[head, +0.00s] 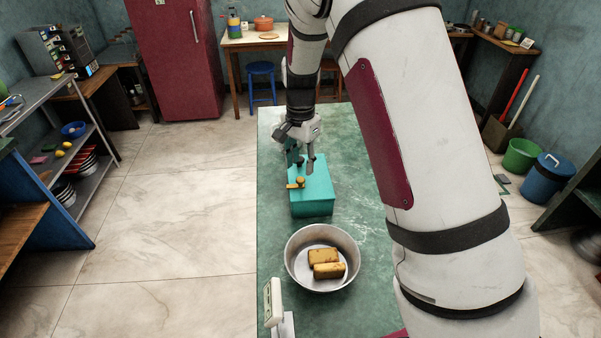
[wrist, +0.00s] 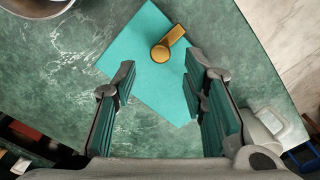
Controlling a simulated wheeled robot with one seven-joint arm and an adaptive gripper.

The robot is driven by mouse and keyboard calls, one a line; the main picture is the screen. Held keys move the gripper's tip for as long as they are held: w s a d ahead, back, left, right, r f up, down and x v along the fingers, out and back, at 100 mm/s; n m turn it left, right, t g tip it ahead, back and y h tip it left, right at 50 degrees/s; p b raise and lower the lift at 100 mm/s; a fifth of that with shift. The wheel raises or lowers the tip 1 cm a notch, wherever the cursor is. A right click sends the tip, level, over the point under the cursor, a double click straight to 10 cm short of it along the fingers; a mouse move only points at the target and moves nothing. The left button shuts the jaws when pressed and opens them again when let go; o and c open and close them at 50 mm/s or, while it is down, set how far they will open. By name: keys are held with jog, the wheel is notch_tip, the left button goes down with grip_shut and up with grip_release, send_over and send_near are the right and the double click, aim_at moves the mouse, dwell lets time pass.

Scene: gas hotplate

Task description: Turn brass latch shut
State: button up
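A teal box (head: 315,198) stands on the green tabletop. A brass latch (head: 296,184) lies on its top, near the left edge in the head view. In the wrist view the latch (wrist: 168,43) is a round hub with a flat arm pointing to the upper right, and the teal box (wrist: 151,84) is around it. My gripper (head: 301,165) points down over the box, at the far side of the latch. In the wrist view my gripper (wrist: 162,75) is open, its two fingers wide apart with nothing between them. The latch is in front of the fingertips, apart from both.
A white device (head: 273,302) is at the near left edge. The tabletop left of the box is narrow but clear.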

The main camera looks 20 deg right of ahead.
aim_at(301, 180)
notch_tip(301, 180, up, 7)
jog(key=shift+f, duration=0.15)
dwell(0.4)
jog(key=s+r+n+t+y, duration=0.15)
jog(key=s+r+n, duration=0.35)
jog(key=s+r, duration=0.9)
jog(key=s+r+n+t+h, duration=0.1)
jog(key=s+n+t, duration=0.2)
jog(key=s, duration=1.4)
jog(key=n, duration=0.3)
jog(key=shift+s+d+r, duration=0.15)
jog(key=shift+s+r, duration=0.1)
jog(key=shift+s, duration=0.1)
